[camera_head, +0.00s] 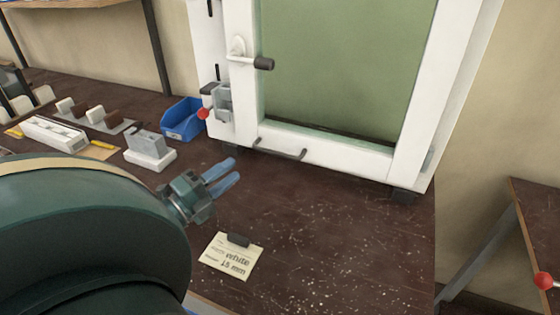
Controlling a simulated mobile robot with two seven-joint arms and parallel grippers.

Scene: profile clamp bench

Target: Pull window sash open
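The white window sash (330,148) with a green pane (345,65) stands upright on the bench, at the upper right of the head view. A lever handle with a dark knob (263,63) sticks out from its left side. A thin dark bar pull (280,153) is on its lower rail. My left gripper (236,169) has two blue fingers with a narrow gap between them and nothing held. It is over the bench, in front of and left of the bar pull, apart from the window. My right gripper is out of view.
A grey clamp (222,100) with a red knob (203,113) sits at the frame's lower left. A blue bin (184,119), a grey and white block (150,150) and small parts stand left. A paper note (231,258) lies on the dark bench (340,235). Bench right of it is clear.

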